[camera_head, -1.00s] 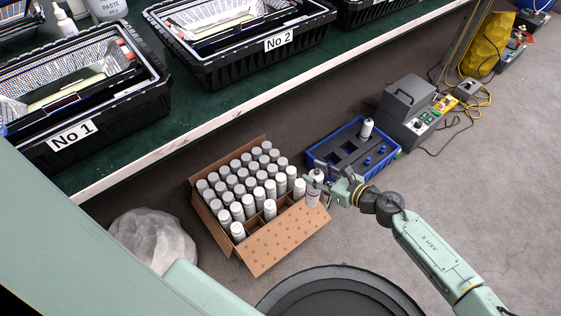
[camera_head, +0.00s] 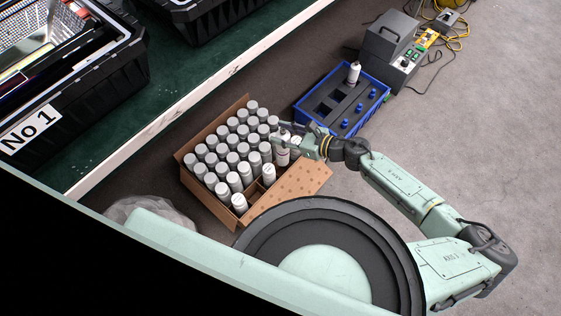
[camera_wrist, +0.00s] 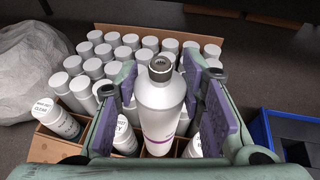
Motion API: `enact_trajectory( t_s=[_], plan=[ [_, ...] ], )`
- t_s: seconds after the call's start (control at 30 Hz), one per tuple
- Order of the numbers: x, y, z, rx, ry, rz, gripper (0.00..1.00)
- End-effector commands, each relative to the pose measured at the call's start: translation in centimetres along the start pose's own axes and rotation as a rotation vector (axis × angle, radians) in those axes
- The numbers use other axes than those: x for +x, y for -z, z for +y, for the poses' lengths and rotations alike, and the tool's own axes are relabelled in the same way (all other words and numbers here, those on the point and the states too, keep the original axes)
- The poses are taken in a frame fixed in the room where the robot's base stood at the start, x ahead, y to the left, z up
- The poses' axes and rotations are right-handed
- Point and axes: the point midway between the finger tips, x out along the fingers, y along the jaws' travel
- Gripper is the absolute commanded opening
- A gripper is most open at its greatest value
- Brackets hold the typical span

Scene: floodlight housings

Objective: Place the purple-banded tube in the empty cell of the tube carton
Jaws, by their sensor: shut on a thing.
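My gripper (camera_head: 290,136) is shut on a white tube with a grey neck (camera_wrist: 158,103). In the wrist view the tube stands nearly upright between the two finger pads, and a purple band shows low on its body. In the head view the held tube (camera_head: 282,155) is over the right side of the tube carton (camera_head: 305,181). The cardboard carton is open and holds rows of grey-capped white tubes. A gap between tubes with brown dividers (camera_head: 257,190) shows near its front edge. The held tube hides part of the carton in the wrist view.
A blue crate (camera_head: 300,108) with a dark insert and one white bottle (camera_head: 353,73) stands behind and right of the carton. A grey machine (camera_head: 390,40) is beyond it. A translucent bag (camera_head: 150,213) lies at left. Grey floor is clear at right.

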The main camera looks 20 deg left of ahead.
Motion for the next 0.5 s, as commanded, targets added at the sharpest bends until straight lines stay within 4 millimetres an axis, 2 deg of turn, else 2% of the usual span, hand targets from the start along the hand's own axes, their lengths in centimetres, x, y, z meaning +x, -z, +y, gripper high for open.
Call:
enact_trajectory(
  t_s=[0.03, 0.1, 0.3, 0.5],
  plan=[
    [0.7, 1.5, 0.0, 0.005, 0.001, -0.001, 0.0],
    [1.3, 3.3, 0.0, 0.005, 0.001, -0.002, 0.0],
    [2.9, 7.7, 0.1, 0.003, 0.0, -0.001, 0.0],
    [3.5, 9.5, 0.0, 0.001, 0.0, -0.001, 0.0]
  ],
)
